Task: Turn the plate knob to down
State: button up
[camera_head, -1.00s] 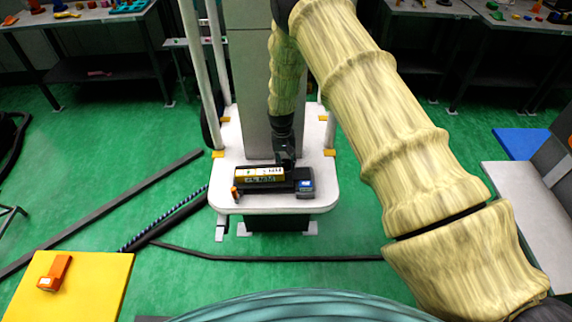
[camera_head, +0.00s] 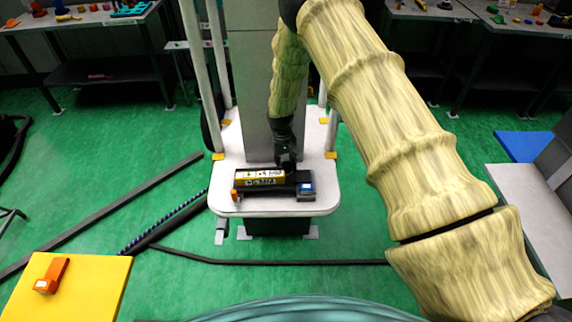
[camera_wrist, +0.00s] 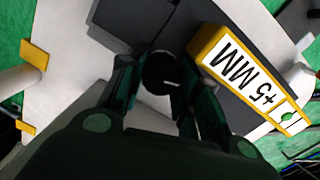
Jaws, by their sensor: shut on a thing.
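The foam proportioner has a low black body (camera_head: 262,189) on a white plinth. A yellow box (camera_head: 258,177) with black lettering lies along its top, and it also shows in the wrist view (camera_wrist: 245,75). The plate knob (camera_wrist: 161,73) is a round black knob with a short pale line that points right in the wrist view. My gripper (camera_wrist: 157,80) has one finger on each side of the knob and is shut on it. In the head view my gripper (camera_head: 286,160) reaches down to the back of the device and hides the knob.
A grey block with a blue-white face (camera_head: 306,188) is at the device's right end and an orange part (camera_head: 235,194) at its left. White posts (camera_head: 328,125) rise from the plinth (camera_head: 275,207). A yellow table (camera_head: 75,290) stands front left. Green floor lies around.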

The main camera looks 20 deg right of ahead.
jog(key=o, duration=1)
jog(key=shift+r, duration=0.1)
